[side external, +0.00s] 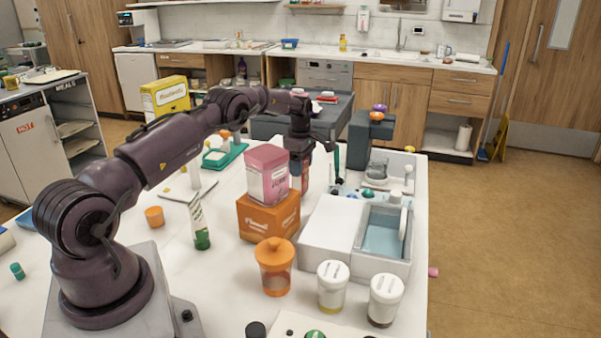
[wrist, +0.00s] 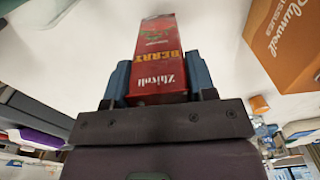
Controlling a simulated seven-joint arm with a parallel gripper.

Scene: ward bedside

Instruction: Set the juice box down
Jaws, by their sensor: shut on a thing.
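My gripper (side external: 301,150) points down just behind the pink and orange boxes in the side view. It is shut on a red juice box (wrist: 160,52) with "BERRY" lettering, seen between its two blue fingers (wrist: 158,82) in the wrist view. The juice box also shows partly in the side view (side external: 305,172), below the fingers. Its lower end is hidden behind the boxes there, so I cannot tell whether it touches the white table (side external: 220,265).
A pink carton (side external: 267,175) stands on an orange box (side external: 268,217), close beside the juice box. A grey-white basin unit (side external: 330,228) is to the right. An orange lidded cup (side external: 274,267), white-lidded jars (side external: 333,287) and a green-based bottle (side external: 200,225) stand nearer the camera.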

